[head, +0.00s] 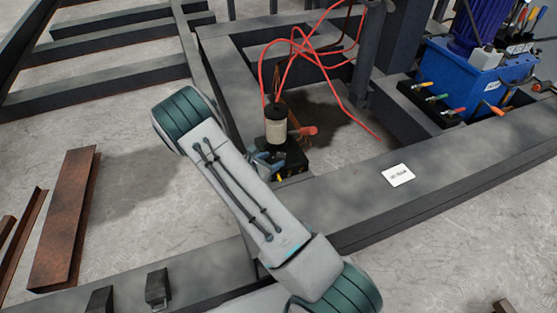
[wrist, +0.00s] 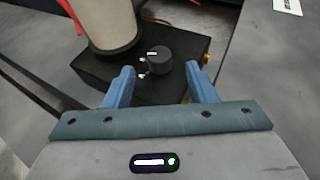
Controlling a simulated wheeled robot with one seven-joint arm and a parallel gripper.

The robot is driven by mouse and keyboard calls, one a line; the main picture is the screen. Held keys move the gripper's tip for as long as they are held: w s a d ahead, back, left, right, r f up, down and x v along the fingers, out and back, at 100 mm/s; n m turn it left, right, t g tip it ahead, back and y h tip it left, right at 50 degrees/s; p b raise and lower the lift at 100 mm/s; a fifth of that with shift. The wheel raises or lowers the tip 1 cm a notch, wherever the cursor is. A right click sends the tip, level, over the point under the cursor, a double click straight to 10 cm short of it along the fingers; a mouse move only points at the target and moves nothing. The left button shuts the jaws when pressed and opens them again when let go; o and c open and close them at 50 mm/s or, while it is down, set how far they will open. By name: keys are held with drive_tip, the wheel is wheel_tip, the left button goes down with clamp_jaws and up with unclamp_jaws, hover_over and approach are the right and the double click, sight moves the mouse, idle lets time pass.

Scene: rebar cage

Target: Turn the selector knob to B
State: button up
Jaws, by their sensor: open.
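The selector knob (wrist: 159,62) is a small dark round knob with a short pale mark on its top. It stands on the top face of a black box (wrist: 165,92), which also shows in the head view (head: 293,160). Small white markings sit on the box to the left of the knob; I cannot read them. My gripper (wrist: 161,76) is open, with one blue finger on each side of the knob's near side. I cannot tell whether either finger touches it. In the head view my gripper (head: 266,160) is partly hidden by my arm, and the knob cannot be made out.
A cream cylinder (head: 276,127) stands on the box behind the knob, with red hoses (head: 292,50) rising from it. A red handle (head: 306,131) projects at its right. Dark steel beams (head: 345,205) frame the box. A blue unit (head: 462,82) with levers stands at right.

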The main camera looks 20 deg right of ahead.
sight(278, 156)
drive_tip(key=b+x, duration=0.1)
drive_tip(key=x, duration=0.3)
drive_tip(key=shift+w+d+f, duration=0.2)
drive_tip(key=shift+d, duration=0.1)
drive_tip(key=c, duration=1)
drive_tip(key=shift+o, duration=0.2)
drive_tip(key=shift+r+m+g, duration=0.1)
drive_tip(key=shift+m+g, duration=0.2)
drive_tip(key=shift+w+m+g+h+p, duration=0.15)
drive_tip(key=shift+m+g+h+p, duration=0.3)
drive_tip(key=shift+m+g, duration=0.15)
drive_tip(key=shift+w+m+g+h, duration=0.15)
drive_tip(key=shift+m+g+h, duration=0.2)
drive_tip(key=shift+m+g, duration=1.1)
drive_tip(key=shift+g, duration=0.25)
